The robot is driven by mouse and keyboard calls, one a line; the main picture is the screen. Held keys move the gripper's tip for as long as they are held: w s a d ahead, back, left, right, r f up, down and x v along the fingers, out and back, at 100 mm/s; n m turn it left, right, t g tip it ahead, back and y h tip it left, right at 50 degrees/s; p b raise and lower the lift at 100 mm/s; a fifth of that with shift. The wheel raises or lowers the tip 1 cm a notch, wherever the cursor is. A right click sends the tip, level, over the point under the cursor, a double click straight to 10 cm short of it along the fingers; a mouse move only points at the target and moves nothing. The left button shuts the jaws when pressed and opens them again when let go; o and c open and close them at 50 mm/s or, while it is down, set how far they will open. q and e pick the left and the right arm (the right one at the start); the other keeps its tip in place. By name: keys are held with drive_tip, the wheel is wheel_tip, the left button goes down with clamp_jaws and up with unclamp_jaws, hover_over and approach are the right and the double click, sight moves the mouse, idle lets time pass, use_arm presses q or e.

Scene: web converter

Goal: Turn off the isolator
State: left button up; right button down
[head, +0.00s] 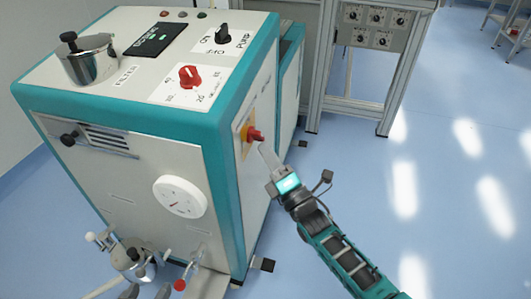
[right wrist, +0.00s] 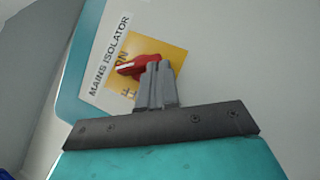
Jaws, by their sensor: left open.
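The isolator is a red rotary handle (head: 255,135) on a yellow plate on the right side of the teal and white machine. In the right wrist view the red handle (right wrist: 140,64) has a white mark at its left end, near partly hidden "ON" lettering. A label (right wrist: 110,55) reads "MAINS ISOLATOR". My right gripper (right wrist: 157,68) has its fingers close together, with the tips at the right end of the handle, covering part of it. I see no handle part clamped between them. My left gripper (head: 147,293) is open at the bottom edge, mostly out of view.
The machine's top carries a black knob (head: 223,33), a red knob (head: 189,76) and a lidded steel vessel (head: 88,57). A white gauge (head: 180,197) is on its front, above steel fittings (head: 133,258). A framed control panel (head: 378,25) stands behind.

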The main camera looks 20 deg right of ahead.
drive_tip(key=shift+w+d+f, duration=0.15)
drive_tip(key=shift+w+d, duration=0.1)
drive_tip(key=shift+w, duration=0.15)
drive_tip(key=shift+w+d, duration=0.1)
drive_tip(key=shift+w+d+b, duration=0.2)
drive_tip(key=shift+w+b, duration=0.15)
drive_tip(key=shift+b, duration=0.05)
drive_tip(key=shift+w+d, duration=0.15)
drive_tip(key=shift+w, duration=0.05)
idle(0.9)
idle(0.6)
